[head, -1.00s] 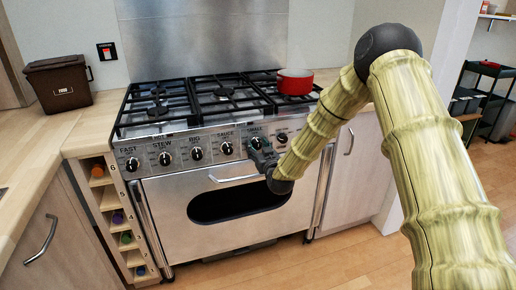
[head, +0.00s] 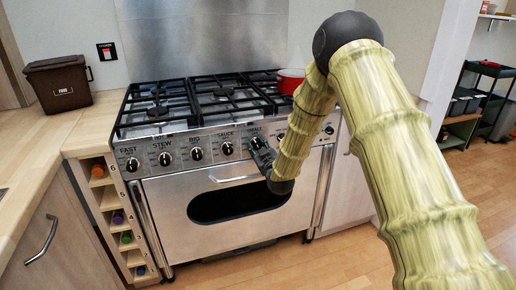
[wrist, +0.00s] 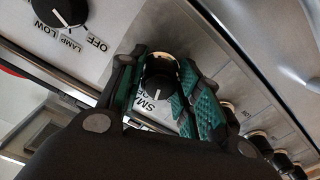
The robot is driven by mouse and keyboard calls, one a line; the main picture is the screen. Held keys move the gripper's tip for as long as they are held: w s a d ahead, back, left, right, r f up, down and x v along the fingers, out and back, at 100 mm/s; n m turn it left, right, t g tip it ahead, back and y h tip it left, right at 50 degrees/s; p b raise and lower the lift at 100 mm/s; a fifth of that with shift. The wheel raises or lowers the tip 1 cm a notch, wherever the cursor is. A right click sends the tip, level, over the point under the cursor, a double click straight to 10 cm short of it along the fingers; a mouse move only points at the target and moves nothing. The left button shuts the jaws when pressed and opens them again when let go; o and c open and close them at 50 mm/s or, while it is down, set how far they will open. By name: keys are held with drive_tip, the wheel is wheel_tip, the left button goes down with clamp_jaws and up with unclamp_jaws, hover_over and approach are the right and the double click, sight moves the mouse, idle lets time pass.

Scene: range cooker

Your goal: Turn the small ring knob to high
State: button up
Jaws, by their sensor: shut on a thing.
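The small ring knob (wrist: 158,88) is a black dial with a pale pointer mark, on the steel front panel of the range. In the wrist view it sits between the two fingers of my gripper (wrist: 157,78), which touch it from both sides. Part of its "SMALL" label shows beside it, partly covered by a finger. The pointer mark faces down in the wrist view, toward the lettering. In the head view my gripper (head: 261,152) is at the panel and hides most of this knob. The knob's high mark cannot be read.
The sauce knob (head: 227,148) and several others line the panel to the left. Another dial (wrist: 62,8) marked off, low and lamp is close by in the wrist view. The oven handle (head: 234,179) runs below. A red pot (head: 291,79) stands on the right burner, partly behind my arm.

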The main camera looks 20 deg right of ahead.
drive_tip(key=n, duration=0.4)
drive_tip(key=shift+n, duration=0.3)
drive_tip(key=shift+n+b, duration=0.55)
drive_tip(key=shift+n, duration=0.85)
drive_tip(key=o, duration=1)
drive_tip(key=shift+s, duration=0.15)
drive_tip(key=s, duration=1.1)
drive_tip(key=shift+s+d, duration=0.25)
drive_tip(key=shift+s, duration=0.15)
